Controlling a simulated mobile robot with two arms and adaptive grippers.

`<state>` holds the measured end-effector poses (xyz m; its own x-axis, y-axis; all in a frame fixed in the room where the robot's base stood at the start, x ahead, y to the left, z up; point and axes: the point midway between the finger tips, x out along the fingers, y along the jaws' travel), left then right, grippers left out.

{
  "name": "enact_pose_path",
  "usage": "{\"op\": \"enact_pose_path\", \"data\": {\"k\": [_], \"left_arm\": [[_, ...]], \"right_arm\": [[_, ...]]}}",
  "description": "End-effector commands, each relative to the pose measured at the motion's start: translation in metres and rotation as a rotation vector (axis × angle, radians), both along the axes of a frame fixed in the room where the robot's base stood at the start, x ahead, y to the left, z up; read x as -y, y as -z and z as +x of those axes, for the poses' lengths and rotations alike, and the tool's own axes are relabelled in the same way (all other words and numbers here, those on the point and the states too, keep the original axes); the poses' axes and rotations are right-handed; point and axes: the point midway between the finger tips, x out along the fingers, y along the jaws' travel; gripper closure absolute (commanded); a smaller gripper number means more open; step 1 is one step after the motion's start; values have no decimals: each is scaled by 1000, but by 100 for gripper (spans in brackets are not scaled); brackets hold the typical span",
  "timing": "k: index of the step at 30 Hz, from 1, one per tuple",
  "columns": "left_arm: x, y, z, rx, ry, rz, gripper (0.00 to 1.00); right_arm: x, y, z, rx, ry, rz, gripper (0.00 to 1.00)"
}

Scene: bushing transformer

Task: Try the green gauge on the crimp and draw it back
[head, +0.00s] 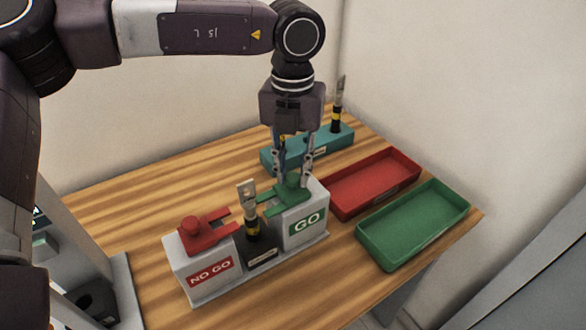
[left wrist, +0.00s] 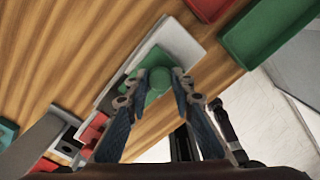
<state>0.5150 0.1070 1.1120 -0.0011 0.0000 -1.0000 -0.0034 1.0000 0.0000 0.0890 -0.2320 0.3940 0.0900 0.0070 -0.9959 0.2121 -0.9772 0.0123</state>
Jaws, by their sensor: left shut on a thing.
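The green gauge (head: 272,207) is at the top of the grey GO block (head: 304,226), its fork pointing left towards the crimp. I cannot tell whether it touches the block. My left gripper (head: 293,180) points down from above and is shut on the gauge's knob, which also shows between the fingers in the left wrist view (left wrist: 159,79). The crimp, a metal lug with a black and yellow sleeve (head: 251,215), stands upright in a black holder (head: 259,250) beside the GO block, apart from the fork. My right gripper is not in view.
The red gauge (head: 204,236) lies on the NO GO block (head: 207,272), left of the crimp. A teal rack (head: 325,147) behind holds another upright lug (head: 337,112). A red tray (head: 350,209) and a green tray (head: 390,257) lie on the right. Wooden table is bare at back left.

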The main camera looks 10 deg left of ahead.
Motion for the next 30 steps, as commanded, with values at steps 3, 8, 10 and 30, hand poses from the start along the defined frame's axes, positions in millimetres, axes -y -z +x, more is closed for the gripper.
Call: {"op": "enact_pose_path", "data": {"k": [3,8,10,30], "left_arm": [[-8,4,-8,0,-2,-3,100],[-23,3,-22,1,-2,-2,100],[-26,1,-26,1,-1,-1,100],[-27,0,-27,1,0,0,60]], "right_arm": [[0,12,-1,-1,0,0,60],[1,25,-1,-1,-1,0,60],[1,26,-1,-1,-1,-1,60],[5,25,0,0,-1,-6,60]]}}
